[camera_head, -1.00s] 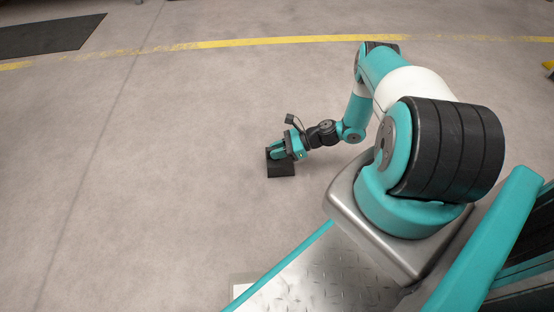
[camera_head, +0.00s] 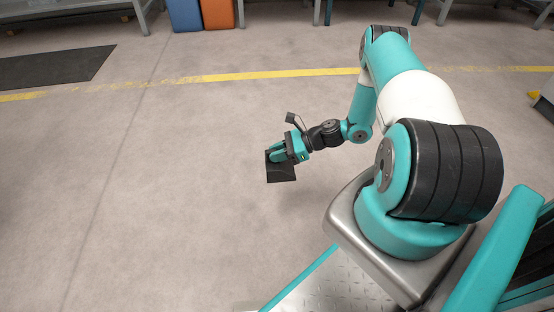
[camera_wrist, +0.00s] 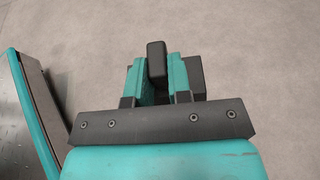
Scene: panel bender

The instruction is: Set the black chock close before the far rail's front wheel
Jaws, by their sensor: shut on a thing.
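The black chock (camera_head: 281,172) is held at the end of my arm in the head view, over bare floor. My gripper (camera_head: 276,156) is shut on it, and the dark wedge hangs below the fingers. In the wrist view my gripper (camera_wrist: 158,75) shows two teal fingers closed on a black upright part of the chock (camera_wrist: 157,60). The rest of the chock is mostly hidden by the fingers there. No rail and no wheel show in either view.
The grey floor around my gripper is clear. A yellow line (camera_head: 255,76) crosses the floor. A dark mat (camera_head: 55,66) lies at the left. A blue bin (camera_head: 184,14), an orange bin (camera_head: 218,13) and bench legs stand at the back. A yellow-and-dark object (camera_head: 541,97) is at the right edge.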

